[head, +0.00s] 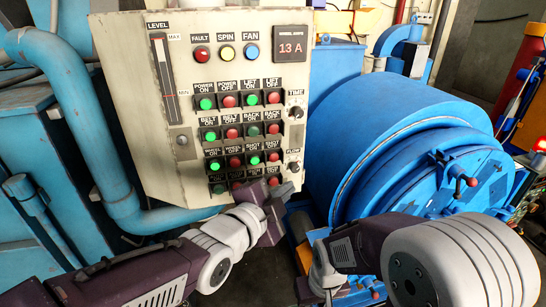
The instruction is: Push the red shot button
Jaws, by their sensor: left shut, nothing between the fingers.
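The control panel (130,90) is a worn cream box with rows of green and red push buttons. Red buttons in the third row (235,161) and bottom row (274,181) are in view. My left gripper (284,190) is shut and empty, just below the bottom row at the panel's lower right edge. I cannot tell whether it touches the panel. My right arm reaches in from the lower right; its fingers are not in view.
Fault, spin and fan lamps (227,52) and an ammeter (290,50) sit at the panel's top. Two black knobs (296,112) line its right side. A blue drum machine (380,150) stands close at right, and a blue pipe (85,120) bends around the panel's left.

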